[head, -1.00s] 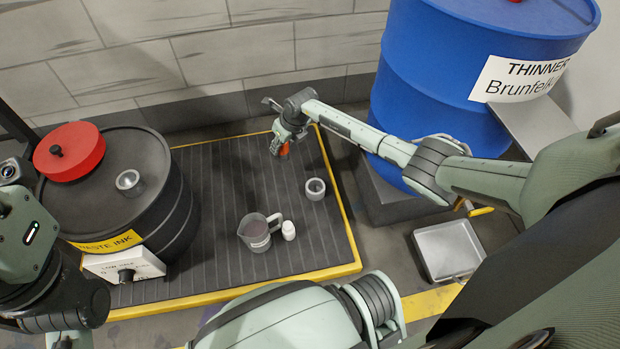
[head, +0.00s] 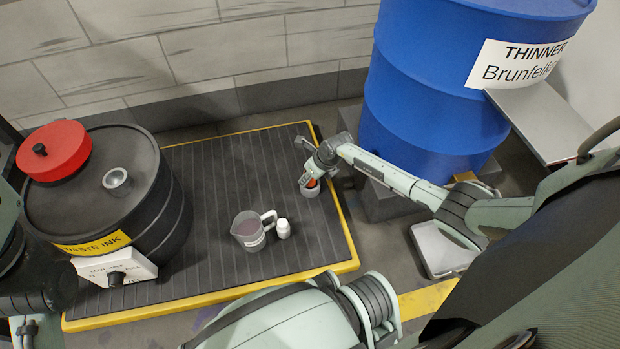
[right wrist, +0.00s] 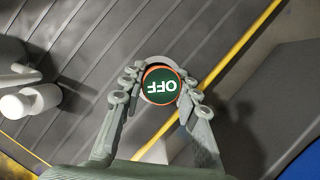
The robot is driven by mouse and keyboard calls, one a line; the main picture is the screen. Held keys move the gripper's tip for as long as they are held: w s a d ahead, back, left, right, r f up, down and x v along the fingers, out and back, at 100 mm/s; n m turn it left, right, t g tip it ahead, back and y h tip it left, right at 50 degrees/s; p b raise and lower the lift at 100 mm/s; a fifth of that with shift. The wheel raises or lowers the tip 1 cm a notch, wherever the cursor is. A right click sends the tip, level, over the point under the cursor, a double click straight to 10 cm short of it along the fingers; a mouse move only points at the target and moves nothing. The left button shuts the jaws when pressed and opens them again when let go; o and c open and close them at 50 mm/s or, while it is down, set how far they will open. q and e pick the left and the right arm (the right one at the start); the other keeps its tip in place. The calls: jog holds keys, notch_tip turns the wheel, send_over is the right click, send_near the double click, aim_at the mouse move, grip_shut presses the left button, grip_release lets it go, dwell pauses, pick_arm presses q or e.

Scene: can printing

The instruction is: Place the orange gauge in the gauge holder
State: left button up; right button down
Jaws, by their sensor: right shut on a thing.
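The orange gauge (right wrist: 161,86) shows a green face marked OFF and an orange rim between my right gripper's fingers in the right wrist view. My right gripper (head: 309,179) is shut on it, and a bit of orange (head: 311,183) shows at the fingers in the head view. The gauge holder, a small grey cup (head: 310,192), stands on the ribbed mat directly below the gripper, partly covered by it. The gauge overlaps the holder's opening; how deep it sits cannot be told. My left gripper is out of view.
A clear measuring jug (head: 250,232) and a white bottle (head: 283,229) stand on the yellow-edged mat (head: 220,170). The black waste ink drum (head: 150,205) is at left. The blue thinner drum (head: 420,95) is behind my right arm. A metal tray (head: 436,252) lies at right.

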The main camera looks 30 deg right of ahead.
jog(key=shift+w+r, duration=0.1)
jog(key=shift+r, duration=0.05)
jog(key=shift+f, duration=0.25)
jog(key=c, duration=1.1)
grip_release()
